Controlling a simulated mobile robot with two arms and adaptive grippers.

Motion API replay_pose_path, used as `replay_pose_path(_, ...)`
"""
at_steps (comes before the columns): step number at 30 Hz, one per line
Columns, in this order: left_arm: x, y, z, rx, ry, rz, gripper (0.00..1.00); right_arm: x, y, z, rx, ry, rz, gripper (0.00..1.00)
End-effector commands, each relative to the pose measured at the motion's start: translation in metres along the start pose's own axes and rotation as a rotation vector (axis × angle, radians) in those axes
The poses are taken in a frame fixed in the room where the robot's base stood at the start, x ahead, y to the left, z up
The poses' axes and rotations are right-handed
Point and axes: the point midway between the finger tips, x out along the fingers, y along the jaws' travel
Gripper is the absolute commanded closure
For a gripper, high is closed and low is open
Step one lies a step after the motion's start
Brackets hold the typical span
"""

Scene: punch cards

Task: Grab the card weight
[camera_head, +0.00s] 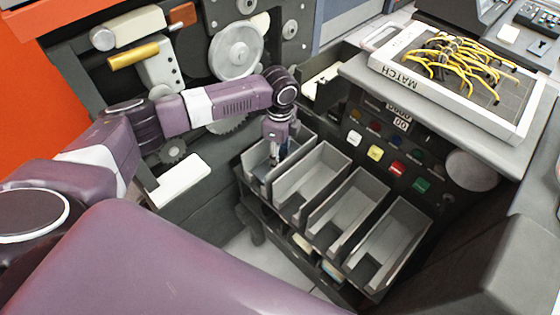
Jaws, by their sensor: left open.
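My left gripper (278,154) points down into the leftmost of several grey metal card bins (310,177) on the machine's front. Its fingers are open, with the tips low between the bin's walls. I cannot make out a card weight for certain. The gripper and the bin walls hide part of the leftmost bin, so I cannot tell whether anything lies between the fingers. My right gripper is not in view.
A white block or card stack (181,180) sits on the machine left of the bins. A panel of coloured buttons (397,167) is behind the bins. A white-framed plugboard with yellow wires (440,75) lies on top. Open floor (262,250) shows below.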

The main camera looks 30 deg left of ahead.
Motion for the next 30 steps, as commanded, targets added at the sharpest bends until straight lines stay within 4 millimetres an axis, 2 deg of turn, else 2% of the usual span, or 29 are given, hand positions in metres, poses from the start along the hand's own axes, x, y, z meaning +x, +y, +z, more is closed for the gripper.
replay_pose_path(3,-0.0002,0.0000,-0.0002,0.000,0.000,0.000,0.61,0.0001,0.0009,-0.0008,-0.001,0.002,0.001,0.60)
replay_pose_path(14,-0.0006,-0.0001,-0.0001,0.000,0.000,0.000,1.00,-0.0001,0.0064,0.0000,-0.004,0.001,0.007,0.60)
replay_pose_path(30,-0.0075,-0.0014,-0.0003,0.000,0.001,-0.004,1.00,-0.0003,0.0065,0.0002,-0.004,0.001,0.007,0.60)
